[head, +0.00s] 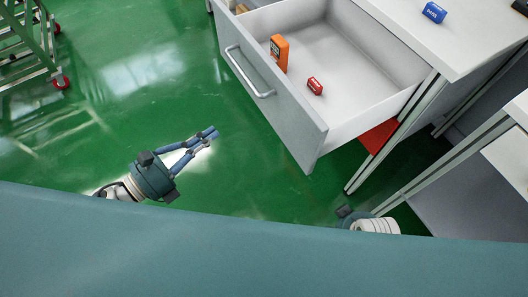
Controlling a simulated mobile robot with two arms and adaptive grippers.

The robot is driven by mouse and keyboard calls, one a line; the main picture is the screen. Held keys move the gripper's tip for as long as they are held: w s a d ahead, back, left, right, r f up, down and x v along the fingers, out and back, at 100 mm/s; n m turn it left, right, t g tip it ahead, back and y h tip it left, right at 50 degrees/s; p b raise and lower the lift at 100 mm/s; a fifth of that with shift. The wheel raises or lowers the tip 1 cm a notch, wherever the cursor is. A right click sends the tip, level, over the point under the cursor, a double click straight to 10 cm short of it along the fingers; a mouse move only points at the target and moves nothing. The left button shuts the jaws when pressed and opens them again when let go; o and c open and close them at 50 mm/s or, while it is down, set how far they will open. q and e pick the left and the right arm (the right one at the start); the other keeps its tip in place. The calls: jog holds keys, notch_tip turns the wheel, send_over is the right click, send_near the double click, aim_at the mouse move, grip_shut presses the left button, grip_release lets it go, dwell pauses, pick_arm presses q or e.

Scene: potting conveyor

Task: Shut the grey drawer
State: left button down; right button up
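The grey drawer (270,108) is pulled out of the white-topped cabinet. Its front panel has a silver bar handle (248,72). Inside lie an orange device (279,53), standing near the front panel, and a small red box (314,86). My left gripper (209,137) is over the green floor, left of the drawer front and apart from it. Its fingers converge to tips that look closed together, with nothing held. Only a small dark part of my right gripper (345,211) shows below the drawer's near corner; its fingers are not clear.
A blue box (434,13) sits on the white countertop (455,40). A red surface (378,136) shows beneath the drawer. Another bench frame (450,160) stands at the right. A green wheeled rack (35,50) is at the upper left. The floor left of the drawer is clear.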

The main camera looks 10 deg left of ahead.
pick_arm(q)
jog(key=s+d+r+m+g+h+b, duration=0.25)
jog(key=s+d+m, duration=0.2)
jog(key=m, duration=0.25)
jog(key=p, duration=0.3)
send_near(285, 122)
jog(key=x, duration=0.5)
jog(key=shift+w+d, duration=0.2)
jog(key=shift+w, duration=0.1)
jog(key=shift+w+d+f, duration=0.2)
jog(key=shift+w+d, duration=0.25)
jog(key=shift+d, duration=0.15)
pick_arm(e)
notch_tip(285, 122, down, 6)
jog(key=s, duration=0.1)
jog(key=shift+a, duration=0.3)
jog(key=shift+f, duration=0.1)
